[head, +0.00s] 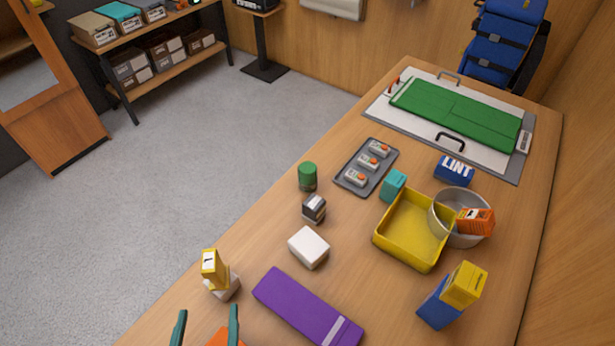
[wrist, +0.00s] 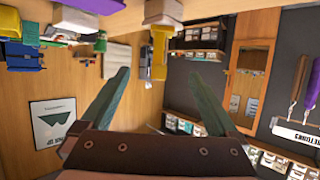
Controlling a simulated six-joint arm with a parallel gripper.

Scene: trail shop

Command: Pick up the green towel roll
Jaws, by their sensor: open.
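The green towel roll (head: 307,177) stands upright on the wooden table, near its left edge, in the head view. It is a short green cylinder with a darker lower part. My gripper (head: 207,314) is at the bottom of the head view, well in front of the roll and apart from it. Its two teal fingers are spread with nothing between them. In the wrist view my gripper (wrist: 158,73) also shows open and empty.
A white block (head: 309,247) and a dark-and-white small box (head: 314,208) lie before the roll. A grey tray (head: 351,186) is right of it; a yellow bin (head: 385,246) is farther right.

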